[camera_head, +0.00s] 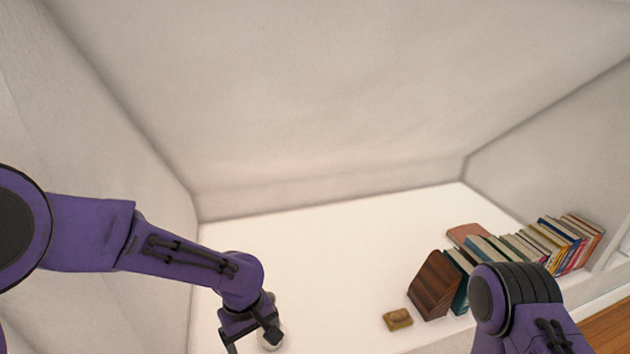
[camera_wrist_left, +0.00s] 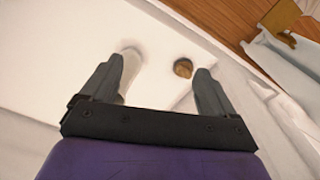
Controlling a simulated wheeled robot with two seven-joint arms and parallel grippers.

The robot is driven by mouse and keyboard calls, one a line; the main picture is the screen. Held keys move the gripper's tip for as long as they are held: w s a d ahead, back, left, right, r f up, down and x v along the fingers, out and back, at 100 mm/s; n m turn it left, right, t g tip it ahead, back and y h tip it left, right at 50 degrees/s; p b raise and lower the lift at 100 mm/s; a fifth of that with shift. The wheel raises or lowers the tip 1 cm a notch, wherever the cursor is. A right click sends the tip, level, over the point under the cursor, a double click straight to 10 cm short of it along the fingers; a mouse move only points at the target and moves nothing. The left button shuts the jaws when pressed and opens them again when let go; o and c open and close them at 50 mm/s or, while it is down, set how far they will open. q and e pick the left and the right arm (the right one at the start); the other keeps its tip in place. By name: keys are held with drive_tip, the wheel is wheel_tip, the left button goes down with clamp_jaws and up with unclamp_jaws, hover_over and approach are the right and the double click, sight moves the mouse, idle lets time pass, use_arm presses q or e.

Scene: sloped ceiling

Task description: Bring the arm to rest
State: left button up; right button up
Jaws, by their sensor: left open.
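My left arm comes in from the left in the head view, bent downward over the white surface. Its gripper (camera_head: 250,339) is low in the picture, with its fingers apart. In the left wrist view the two fingers of the left gripper (camera_wrist_left: 160,72) stand wide apart with nothing clasped between them. A pale rounded object (camera_head: 270,342) shows beside a finger, partly hidden. It seems to be the whitish shape (camera_wrist_left: 131,68) by the left finger in the wrist view; whether they touch I cannot tell. My right arm shows at lower right; its gripper is out of view.
A row of books (camera_head: 520,246) with a brown wooden block (camera_head: 435,285) at its near end stands at right. A small tan object (camera_head: 397,319) lies left of it. The white surface (camera_head: 320,255) between is clear. Walls and a sloped ceiling close it in.

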use_arm(q)
drive_tip(key=w+d+f+m+t+h, duration=0.2)
drive_tip(key=w+f+t+h, duration=0.1)
drive_tip(key=w+f+t, duration=0.15)
drive_tip(key=s+a+f+n+t+y+p, duration=0.1)
drive_tip(key=s+a+f+t+y, duration=0.1)
drive_tip(key=s+a+f, duration=0.5)
drive_tip(key=s+a+f+g+y, duration=0.1)
drive_tip(key=s+a+f+y, duration=0.1)
drive_tip(key=s+a, duration=0.4)
drive_tip(key=s+a+f+g+y+p, duration=0.1)
drive_tip(key=s+a+f, duration=0.3)
drive_tip(key=s, duration=0.9)
drive_tip(key=a+g+y, duration=0.1)
drive_tip(key=a, duration=0.1)
drive_tip(key=shift+s+a+n+y, duration=0.3)
drive_tip(key=shift+n, duration=0.1)
use_arm(e)
drive_tip(key=shift+w+r, duration=0.15)
drive_tip(key=shift+r, duration=0.4)
drive_tip(key=shift+w+r, duration=0.15)
drive_tip(key=shift+r, duration=0.35)
use_arm(q)
drive_tip(key=shift+f+g, duration=0.1)
drive_tip(key=shift+g, duration=0.15)
